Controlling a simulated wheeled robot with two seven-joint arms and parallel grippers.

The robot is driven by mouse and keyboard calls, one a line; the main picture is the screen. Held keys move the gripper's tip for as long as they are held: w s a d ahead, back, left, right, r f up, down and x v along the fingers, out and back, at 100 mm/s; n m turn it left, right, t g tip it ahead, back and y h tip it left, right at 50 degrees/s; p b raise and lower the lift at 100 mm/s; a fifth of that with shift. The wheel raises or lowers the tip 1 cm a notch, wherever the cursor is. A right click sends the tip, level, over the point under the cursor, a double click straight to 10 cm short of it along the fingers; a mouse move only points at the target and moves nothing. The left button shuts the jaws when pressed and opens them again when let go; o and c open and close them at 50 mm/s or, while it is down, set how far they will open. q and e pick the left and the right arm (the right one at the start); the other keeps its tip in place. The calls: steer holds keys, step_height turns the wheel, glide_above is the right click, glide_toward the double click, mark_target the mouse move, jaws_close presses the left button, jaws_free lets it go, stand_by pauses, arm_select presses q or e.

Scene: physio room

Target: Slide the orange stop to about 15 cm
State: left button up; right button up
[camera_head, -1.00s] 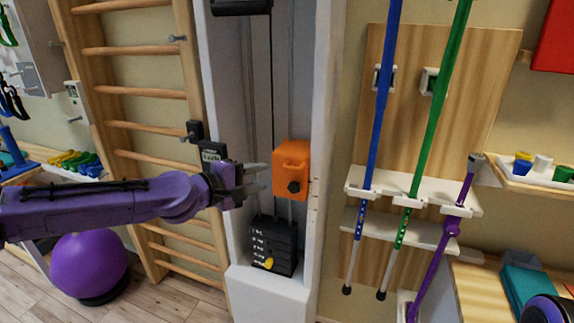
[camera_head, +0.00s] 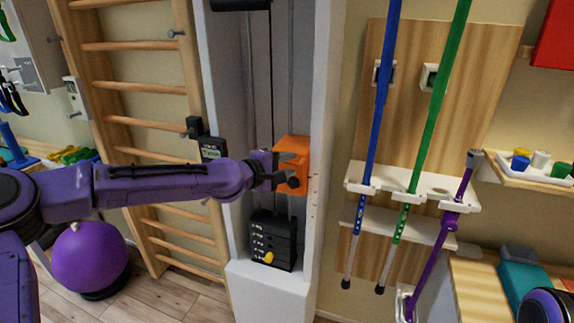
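The orange stop (camera_head: 293,151) is a block with a dark knob on its front. It sits on the pale upright column (camera_head: 321,120), above a black weight stack (camera_head: 272,238) with a yellow pin. My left gripper (camera_head: 282,172) is at the front left of the stop, its fingers apart and level with the stop's lower half. The fingers overlap the block in view; I cannot tell whether they touch it. A small dark display (camera_head: 211,148) is partly behind my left arm. No scale marks are readable. My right gripper is not in view.
Wooden wall bars (camera_head: 135,91) stand left of the column, with a purple ball (camera_head: 90,262) on the floor. At right, a wall rack (camera_head: 425,185) holds blue, green and purple sticks. The space in front of the column's lower part is clear.

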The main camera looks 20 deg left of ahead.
arm_select(q)
jaws_close()
stand_by(1.3)
